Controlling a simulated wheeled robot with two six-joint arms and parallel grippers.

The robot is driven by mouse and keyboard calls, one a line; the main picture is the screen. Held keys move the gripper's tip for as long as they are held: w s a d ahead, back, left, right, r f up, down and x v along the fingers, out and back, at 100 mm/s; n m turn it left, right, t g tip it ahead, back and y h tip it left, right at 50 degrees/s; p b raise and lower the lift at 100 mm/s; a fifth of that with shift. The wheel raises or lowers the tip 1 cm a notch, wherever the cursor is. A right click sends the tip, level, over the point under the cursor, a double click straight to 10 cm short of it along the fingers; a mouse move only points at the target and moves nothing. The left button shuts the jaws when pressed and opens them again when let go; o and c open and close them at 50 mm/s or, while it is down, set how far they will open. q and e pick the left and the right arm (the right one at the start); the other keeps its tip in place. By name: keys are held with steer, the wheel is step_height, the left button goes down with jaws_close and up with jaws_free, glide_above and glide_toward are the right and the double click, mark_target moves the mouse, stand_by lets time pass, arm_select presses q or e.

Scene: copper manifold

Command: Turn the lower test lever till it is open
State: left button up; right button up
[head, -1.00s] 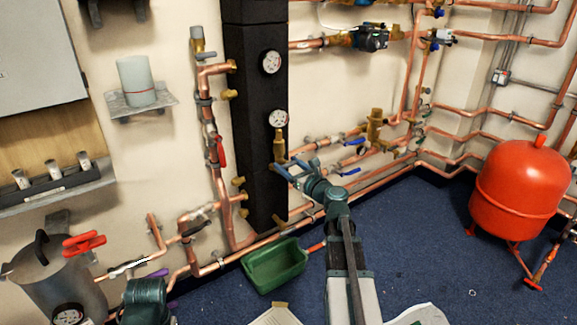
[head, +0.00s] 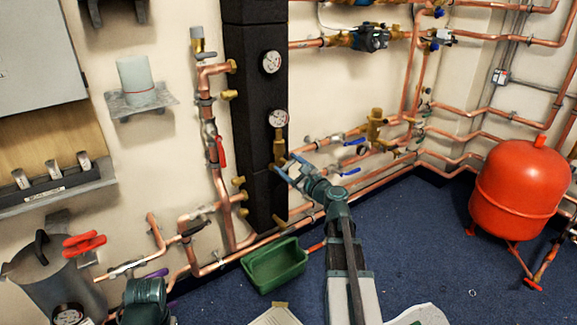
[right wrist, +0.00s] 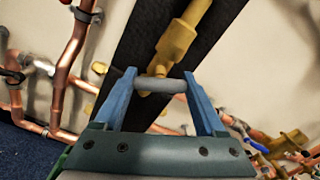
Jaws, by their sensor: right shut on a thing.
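A tall black casing (head: 256,110) stands against the wall, with a brass valve (head: 279,150) below its lower gauge (head: 278,118). The brass valve also shows in the right wrist view (right wrist: 176,42). My right gripper (head: 284,167) reaches up to the valve's lower end. In the right wrist view its two blue fingers (right wrist: 160,86) are shut on a short grey bar, the lower test lever (right wrist: 161,85), which lies crosswise just below the brass body. The lever is mostly hidden by the fingers in the head view.
Copper pipes with red and blue levers run along the wall on both sides. A green tray (head: 274,268) lies on the blue floor below. A red tank (head: 520,185) stands at the right. A metal pot (head: 52,280) stands at lower left.

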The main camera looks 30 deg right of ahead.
steer(key=n, duration=1.2)
steer(key=shift+n, duration=0.4)
stand_by(0.4)
steer(key=o, duration=1.3)
steer(key=s, duration=0.9)
steer(key=s+d, duration=0.1)
steer(key=s, duration=0.4)
steer(key=shift+w, duration=0.1)
